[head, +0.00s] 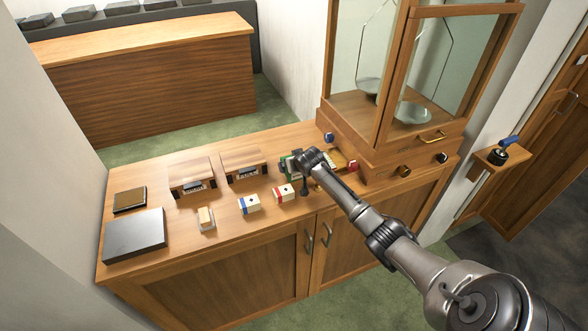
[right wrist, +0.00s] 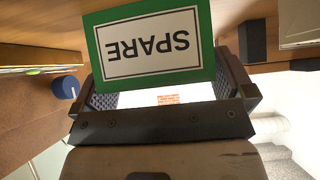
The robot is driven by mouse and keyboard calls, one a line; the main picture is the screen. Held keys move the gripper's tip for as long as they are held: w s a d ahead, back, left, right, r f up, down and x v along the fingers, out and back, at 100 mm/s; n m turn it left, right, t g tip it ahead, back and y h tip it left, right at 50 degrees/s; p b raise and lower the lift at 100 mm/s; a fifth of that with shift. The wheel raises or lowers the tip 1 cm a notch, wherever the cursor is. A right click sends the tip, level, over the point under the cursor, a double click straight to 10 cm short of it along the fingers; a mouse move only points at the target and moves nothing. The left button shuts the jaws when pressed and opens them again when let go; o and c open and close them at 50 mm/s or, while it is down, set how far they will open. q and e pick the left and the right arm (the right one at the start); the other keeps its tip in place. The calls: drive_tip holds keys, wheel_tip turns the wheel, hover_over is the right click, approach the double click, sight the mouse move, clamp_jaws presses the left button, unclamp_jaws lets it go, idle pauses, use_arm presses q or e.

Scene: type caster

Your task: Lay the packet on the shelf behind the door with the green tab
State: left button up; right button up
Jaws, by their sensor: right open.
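My right gripper (head: 302,172) is over the back right of the wooden counter, and its open jaws (right wrist: 165,88) show in the right wrist view. A green-bordered card (right wrist: 150,42) reading SPARE, upside down in that view, stands across the jaws; whether they touch it is unclear. In the head view green (head: 286,167) shows beside the gripper, partly hidden by it. A small reddish brick-patterned patch (right wrist: 168,99) shows between the jaws. I cannot tell which thing is the packet or the green-tabbed door.
A glass-fronted balance case (head: 372,130) stands at the counter's right end, with a blue knob (head: 328,137) and red knob (head: 352,166) near it.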

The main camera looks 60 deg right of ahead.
drive_tip(key=shift+c, duration=0.4)
drive_tip(key=c, duration=1.5)
drive_tip(key=shift+r, duration=0.15)
drive_tip(key=shift+c, duration=0.5)
